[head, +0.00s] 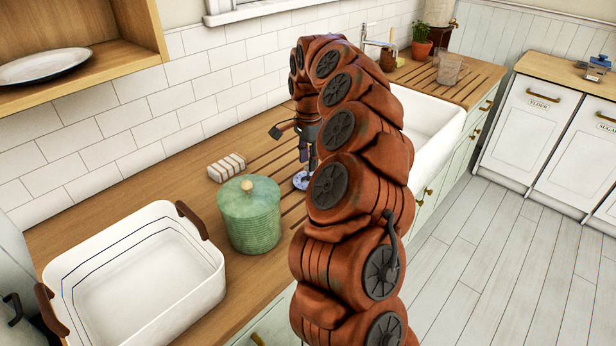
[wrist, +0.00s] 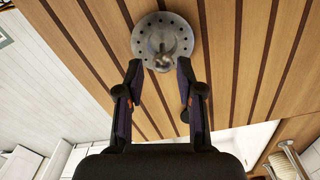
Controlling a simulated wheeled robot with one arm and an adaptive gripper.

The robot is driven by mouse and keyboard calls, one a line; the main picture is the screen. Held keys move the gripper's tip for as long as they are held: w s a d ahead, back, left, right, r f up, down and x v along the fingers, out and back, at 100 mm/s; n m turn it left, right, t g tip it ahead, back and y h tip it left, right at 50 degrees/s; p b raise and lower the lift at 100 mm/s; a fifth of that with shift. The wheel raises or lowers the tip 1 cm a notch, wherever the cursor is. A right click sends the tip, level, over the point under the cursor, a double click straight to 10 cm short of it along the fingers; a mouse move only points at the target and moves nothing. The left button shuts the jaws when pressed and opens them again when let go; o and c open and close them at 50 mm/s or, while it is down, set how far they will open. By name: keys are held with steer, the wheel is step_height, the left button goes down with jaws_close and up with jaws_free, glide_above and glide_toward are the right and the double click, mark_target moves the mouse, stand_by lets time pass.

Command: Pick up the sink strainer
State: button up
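The sink strainer (wrist: 150,30) is a round grey metal disc with small holes around its rim and a raised knob in its middle. It lies on the grooved part of the wooden counter. It also shows in the head view (head: 301,182), partly hidden by my arm. My gripper (wrist: 160,66) is open and empty, pointing down at the strainer. The knob appears near the gap between the fingertips, with space on both sides. In the head view my gripper (head: 307,160) is just above the strainer, mostly hidden behind my arm.
A green lidded canister (head: 250,222) and a striped white block (head: 227,167) are close by on the wooden counter (head: 140,190). A white basin with wooden handles (head: 200,290) stands front left. The white sink (head: 430,120) is beyond my arm. The tiled wall is behind.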

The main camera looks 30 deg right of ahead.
mark_target(308, 173)
steer(key=shift+w+f+p, duration=0.15)
steer(key=shift+f+p, duration=1.1)
steer(key=shift+f, duration=1.35)
steer(key=shift+c, duration=0.3)
jaws_close()
